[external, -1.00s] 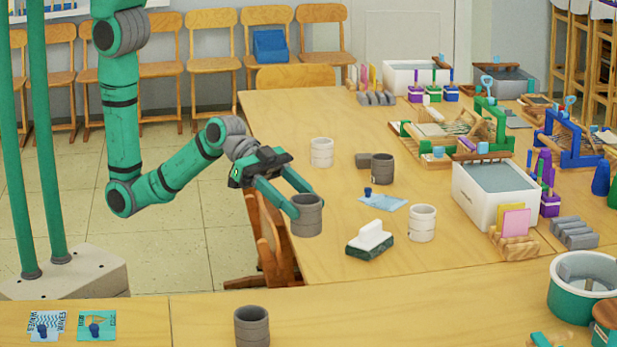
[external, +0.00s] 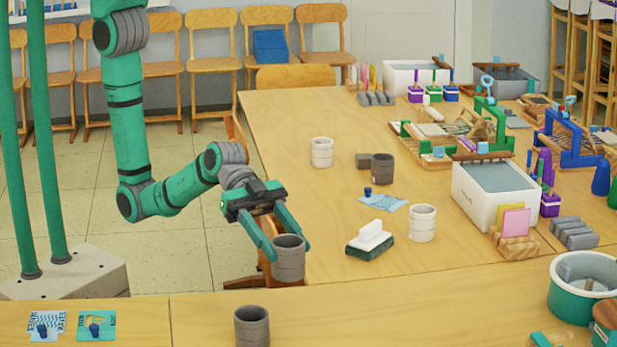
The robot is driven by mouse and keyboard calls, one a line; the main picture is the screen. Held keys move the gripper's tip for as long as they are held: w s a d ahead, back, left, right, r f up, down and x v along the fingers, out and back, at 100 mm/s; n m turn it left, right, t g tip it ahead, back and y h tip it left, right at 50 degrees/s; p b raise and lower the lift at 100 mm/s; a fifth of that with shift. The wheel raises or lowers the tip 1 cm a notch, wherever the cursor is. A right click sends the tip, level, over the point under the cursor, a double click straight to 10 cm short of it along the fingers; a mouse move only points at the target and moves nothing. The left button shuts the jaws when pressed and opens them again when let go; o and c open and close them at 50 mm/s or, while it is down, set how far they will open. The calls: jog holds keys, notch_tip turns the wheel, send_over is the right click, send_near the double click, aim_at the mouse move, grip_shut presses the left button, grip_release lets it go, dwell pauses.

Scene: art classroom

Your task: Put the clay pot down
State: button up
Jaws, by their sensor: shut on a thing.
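My gripper (external: 274,249) is shut on a grey ribbed clay pot (external: 289,260) and holds it upright. The pot appears near the left edge of the far table (external: 330,275), by the seam with the near table. I cannot tell whether its bottom touches a surface. A second dark grey pot (external: 252,327) stands on the near table below it in the picture. Another dark grey pot (external: 382,168) stands farther back, and two whitish pots (external: 322,153) (external: 422,223) stand on the far table.
A white water tub (external: 495,195) and a green tub (external: 580,285) stand at the right. Two cards (external: 97,326) (external: 46,326) lie at the near left. The near table's middle (external: 400,315) is clear.

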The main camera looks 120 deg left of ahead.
jog(key=w+f, duration=0.3)
jog(key=w+d+f, duration=0.1)
jog(key=w+f, duration=0.2)
jog(key=shift+d+f, duration=0.1)
jog(key=shift+w+f, duration=0.15)
jog(key=shift+f, duration=1.5)
jog(key=shift+f, duration=0.2)
jog(key=o, duration=1.1)
jog(key=shift+o, duration=0.2)
jog(key=shift+r, duration=0.1)
